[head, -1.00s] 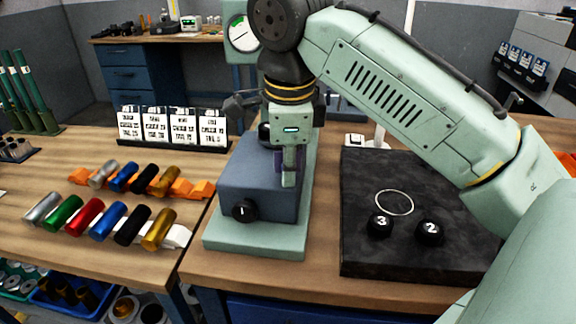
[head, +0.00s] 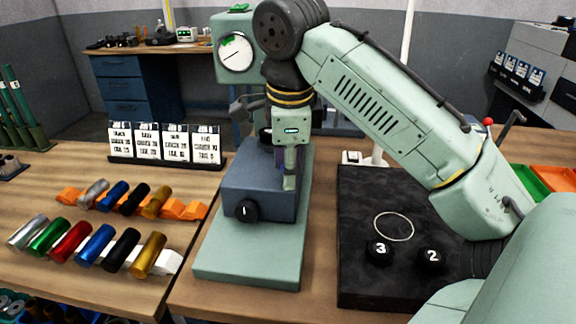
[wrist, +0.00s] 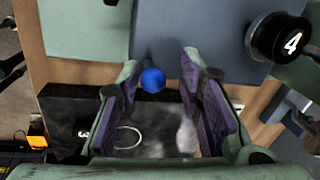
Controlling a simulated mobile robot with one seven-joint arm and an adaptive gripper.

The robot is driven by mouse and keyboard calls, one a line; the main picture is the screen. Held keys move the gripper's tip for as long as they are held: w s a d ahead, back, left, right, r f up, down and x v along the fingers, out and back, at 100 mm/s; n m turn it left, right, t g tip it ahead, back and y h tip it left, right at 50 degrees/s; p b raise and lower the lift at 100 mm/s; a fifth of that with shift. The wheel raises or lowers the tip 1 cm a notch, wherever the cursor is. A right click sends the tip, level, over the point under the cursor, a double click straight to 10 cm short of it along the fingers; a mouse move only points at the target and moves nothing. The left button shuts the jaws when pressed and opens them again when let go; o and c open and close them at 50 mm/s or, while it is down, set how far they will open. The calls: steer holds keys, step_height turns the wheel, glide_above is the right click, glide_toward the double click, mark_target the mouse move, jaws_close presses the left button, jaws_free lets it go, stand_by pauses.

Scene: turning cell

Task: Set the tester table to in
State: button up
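The tester has a green body with a round dial (head: 235,54) at the back and a flat pale green base (head: 245,262) on the bench. Its blue-grey table block (head: 262,190) sits on that base, with bare base in front of it. A black knob (head: 246,211) is on the block's front. My gripper (head: 289,178) points down at the block's right side. In the wrist view, my gripper (wrist: 162,68) has its purple-padded fingers apart, with a blue ball (wrist: 152,80) between the tips, nearer the left one; contact is unclear. A knob marked 4 (wrist: 282,38) shows there too.
A black slab (head: 350,285) with knobs marked 3 (head: 380,253) and 2 (head: 432,256) lies right of the tester. Several coloured cylinders (head: 95,243) lie on the left bench, with label cards (head: 175,143) behind.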

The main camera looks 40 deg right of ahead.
steer(key=shift+o, duration=0.2)
steer(key=shift+r, duration=0.1)
steer(key=r, duration=0.4)
steer(key=s+a+r, duration=0.1)
steer(key=r, duration=0.2)
steer(key=shift+s+r, duration=0.1)
steer(key=shift+s, duration=0.1)
stand_by(0.4)
